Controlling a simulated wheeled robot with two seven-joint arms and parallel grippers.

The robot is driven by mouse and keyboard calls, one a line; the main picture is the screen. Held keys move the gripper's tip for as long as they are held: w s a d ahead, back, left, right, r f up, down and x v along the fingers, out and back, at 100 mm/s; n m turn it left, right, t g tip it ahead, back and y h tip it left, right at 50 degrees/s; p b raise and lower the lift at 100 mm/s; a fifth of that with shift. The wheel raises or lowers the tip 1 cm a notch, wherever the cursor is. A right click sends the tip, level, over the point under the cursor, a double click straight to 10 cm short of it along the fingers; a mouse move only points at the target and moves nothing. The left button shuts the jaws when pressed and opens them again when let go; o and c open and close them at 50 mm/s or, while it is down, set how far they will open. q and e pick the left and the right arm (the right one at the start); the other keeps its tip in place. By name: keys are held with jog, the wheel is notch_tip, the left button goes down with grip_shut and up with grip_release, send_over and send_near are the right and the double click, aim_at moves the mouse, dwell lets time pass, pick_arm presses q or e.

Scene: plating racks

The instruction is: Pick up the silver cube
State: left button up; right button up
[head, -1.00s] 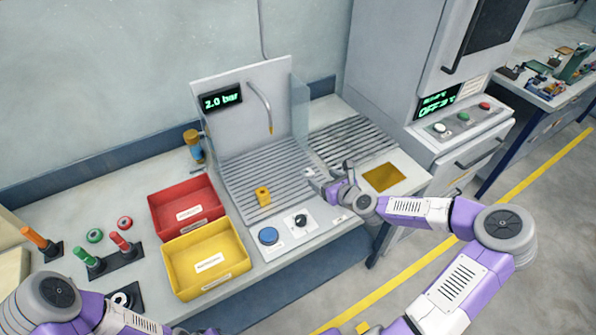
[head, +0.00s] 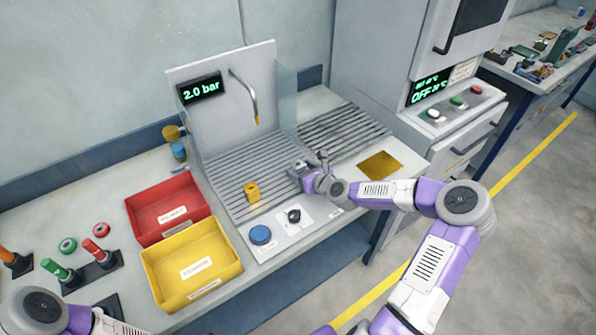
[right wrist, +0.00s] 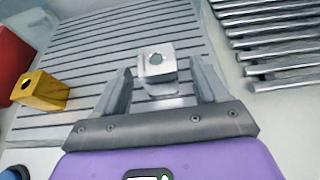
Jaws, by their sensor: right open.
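The silver cube (right wrist: 155,58), a metal block with a round hole in its top, stands on the slatted grey tray (right wrist: 85,45) in the right wrist view. My right gripper (right wrist: 161,72) is open, with one finger on each side of the cube's near part. Whether the fingers touch it I cannot tell. In the head view my right gripper (head: 304,169) is low over the tray's right side, and the cube is hard to pick out there. My left gripper is out of view; only part of that arm shows at the lower left.
A yellow holed block (head: 252,192) stands on the tray to the left. A red bin (head: 143,228) and a yellow bin (head: 236,272) lie further left. A blue button (head: 260,235) and a black knob (head: 294,215) are in front. A second slatted rack (head: 345,128) lies right.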

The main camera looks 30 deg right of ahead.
jog(key=shift+x, duration=1.3)
jog(key=shift+c, duration=0.3)
jog(key=shift+r, duration=0.1)
grip_shut()
